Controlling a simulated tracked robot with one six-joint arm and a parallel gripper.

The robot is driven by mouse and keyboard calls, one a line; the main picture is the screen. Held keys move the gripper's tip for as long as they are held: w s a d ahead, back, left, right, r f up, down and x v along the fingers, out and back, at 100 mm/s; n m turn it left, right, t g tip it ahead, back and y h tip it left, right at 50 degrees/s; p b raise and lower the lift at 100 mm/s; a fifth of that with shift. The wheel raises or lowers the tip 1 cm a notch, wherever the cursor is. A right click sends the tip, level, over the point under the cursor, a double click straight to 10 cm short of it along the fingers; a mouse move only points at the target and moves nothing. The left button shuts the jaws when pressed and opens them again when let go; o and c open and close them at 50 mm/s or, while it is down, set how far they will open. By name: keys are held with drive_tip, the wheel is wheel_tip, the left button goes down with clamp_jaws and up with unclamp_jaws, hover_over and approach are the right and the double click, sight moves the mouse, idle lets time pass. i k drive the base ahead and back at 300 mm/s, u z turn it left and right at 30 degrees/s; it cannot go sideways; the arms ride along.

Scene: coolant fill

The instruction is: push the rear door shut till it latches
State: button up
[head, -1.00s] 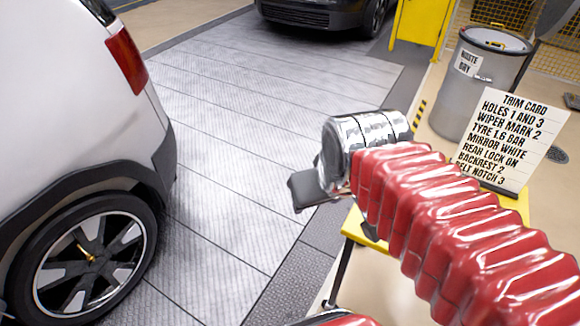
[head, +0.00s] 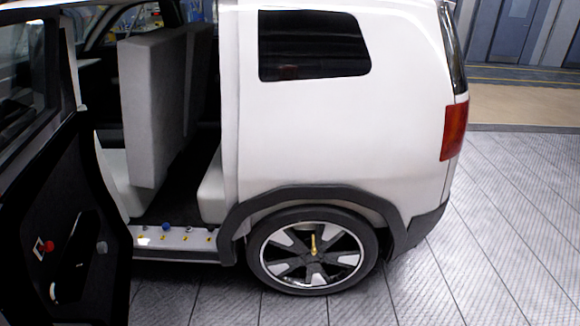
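The rear door (head: 75,215) of the white car (head: 340,130) stands open at the left of the head view. Its dark inner panel faces me, with a red button and a light switch plate on it. The door opening (head: 165,215) shows a grey seat back (head: 150,110), a pale seat cushion and the sill (head: 175,238) with several small coloured parts along it. The door's left and lower parts run out of the picture. My gripper is not in view.
The car's rear wheel (head: 313,250) and dark wheel arch are right of the opening. The tail light (head: 453,131) marks the car's back corner. Grey plated floor (head: 500,230) is clear in front of and behind the car.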

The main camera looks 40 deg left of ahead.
sight(53, 187)
drive_tip(key=u, duration=3.4)
drive_tip(key=i, duration=0.5)
drive_tip(key=u, duration=0.75)
drive_tip(key=i, duration=0.55)
drive_tip(key=u, duration=0.35)
